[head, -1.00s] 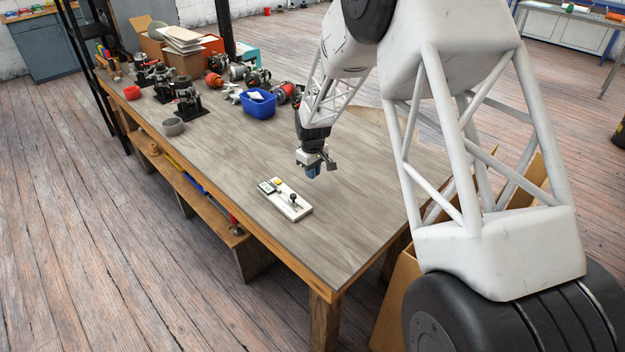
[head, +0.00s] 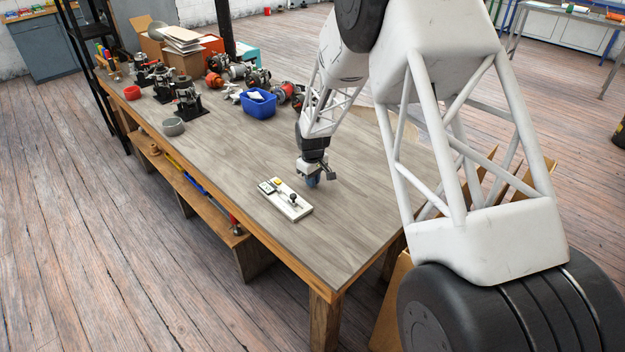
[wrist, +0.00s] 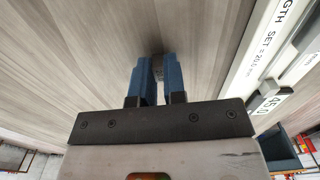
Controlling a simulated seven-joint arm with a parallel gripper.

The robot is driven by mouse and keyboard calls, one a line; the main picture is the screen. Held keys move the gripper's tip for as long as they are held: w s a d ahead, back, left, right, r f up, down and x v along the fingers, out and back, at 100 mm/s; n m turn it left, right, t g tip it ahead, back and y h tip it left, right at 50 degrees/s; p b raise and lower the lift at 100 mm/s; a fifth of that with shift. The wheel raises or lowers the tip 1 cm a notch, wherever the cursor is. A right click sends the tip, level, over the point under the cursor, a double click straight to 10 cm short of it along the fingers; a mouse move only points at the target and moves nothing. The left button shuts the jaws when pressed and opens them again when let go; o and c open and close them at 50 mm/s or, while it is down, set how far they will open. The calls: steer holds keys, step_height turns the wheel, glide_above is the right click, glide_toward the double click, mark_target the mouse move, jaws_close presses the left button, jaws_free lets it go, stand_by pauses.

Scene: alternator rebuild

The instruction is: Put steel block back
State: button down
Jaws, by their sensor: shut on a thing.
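My gripper (head: 313,182) is low over the bench, just right of a white fixture (head: 298,211) with a black knob, a small display and a yellow part. In the wrist view, my gripper's blue fingers (wrist: 158,78) are closed on a small grey steel block (wrist: 158,60). The block shows only a little between the fingertips; most of it is hidden. I cannot tell whether it touches the bench top. The fixture is also at the right of the wrist view (wrist: 262,50), with printed text about a set length and a label reading 45.0. The fingers are apart from it.
The wooden bench top (head: 240,160) is clear around the gripper and fixture. Further back stand a blue bin (head: 258,104), a grey bowl (head: 173,127), a red bowl (head: 132,92) and several alternator parts. The bench's front edge lies beyond the fixture, toward the lower left.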

steer(key=shift+f, duration=0.15)
steer(key=c, duration=1.2)
jaws_free()
steer(key=shift+r, duration=0.2)
step_height(320, 180, up, 12)
